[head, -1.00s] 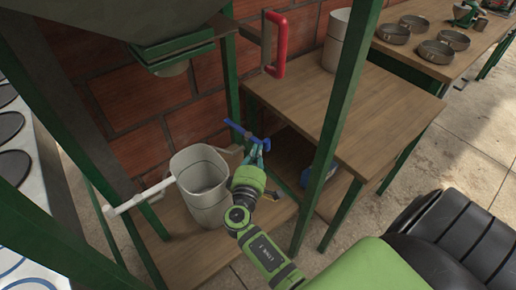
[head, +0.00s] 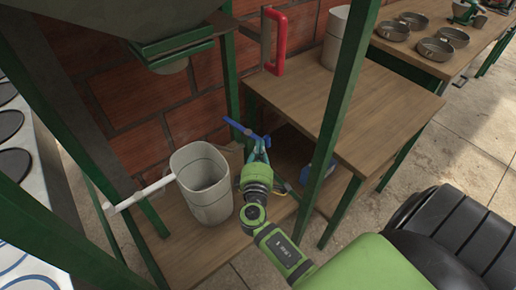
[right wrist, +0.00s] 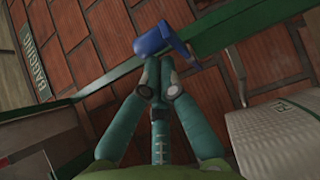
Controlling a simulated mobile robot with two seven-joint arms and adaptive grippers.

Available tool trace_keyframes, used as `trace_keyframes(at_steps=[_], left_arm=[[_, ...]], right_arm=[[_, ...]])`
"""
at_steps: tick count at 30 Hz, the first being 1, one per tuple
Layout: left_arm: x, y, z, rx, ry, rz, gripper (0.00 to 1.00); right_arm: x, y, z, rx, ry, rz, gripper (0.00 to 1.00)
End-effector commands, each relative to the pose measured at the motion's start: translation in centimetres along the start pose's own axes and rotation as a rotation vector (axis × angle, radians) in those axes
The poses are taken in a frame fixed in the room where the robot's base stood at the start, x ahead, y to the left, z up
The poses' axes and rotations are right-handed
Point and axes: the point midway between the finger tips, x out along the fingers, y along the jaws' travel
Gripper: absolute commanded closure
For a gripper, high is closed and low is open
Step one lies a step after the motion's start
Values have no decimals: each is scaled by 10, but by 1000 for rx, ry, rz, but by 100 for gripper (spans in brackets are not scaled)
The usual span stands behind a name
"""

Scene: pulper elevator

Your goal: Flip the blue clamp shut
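The blue clamp (head: 240,128) is at the green frame post, just above the lower shelf; its long blue lever slants down to the right. In the right wrist view the blue clamp (right wrist: 153,40) is right beyond the fingertips, against a green bar and brick wall. My right gripper (head: 259,150) reaches up to the clamp's right end. In the right wrist view its teal fingers (right wrist: 160,72) come together at the tips, with no object clearly between them. Whether they touch the clamp I cannot tell. My left gripper is not in view.
A pale bucket (head: 206,190) stands left of my right gripper, under the hopper (head: 170,45). A green post (head: 338,125) rises close on the right, before a wooden table (head: 365,115). A red handle (head: 276,40) is above. A white pipe (head: 140,193) is at left.

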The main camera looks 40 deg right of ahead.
Motion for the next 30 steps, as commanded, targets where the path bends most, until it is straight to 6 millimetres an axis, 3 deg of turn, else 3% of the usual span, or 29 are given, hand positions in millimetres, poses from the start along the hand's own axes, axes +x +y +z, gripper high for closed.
trace_keyframes(at_steps=[17,30], left_arm=[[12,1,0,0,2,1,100],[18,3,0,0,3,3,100]], right_arm=[[15,-1,23,-5,287,3,100],[24,0,29,1,284,1,100]])
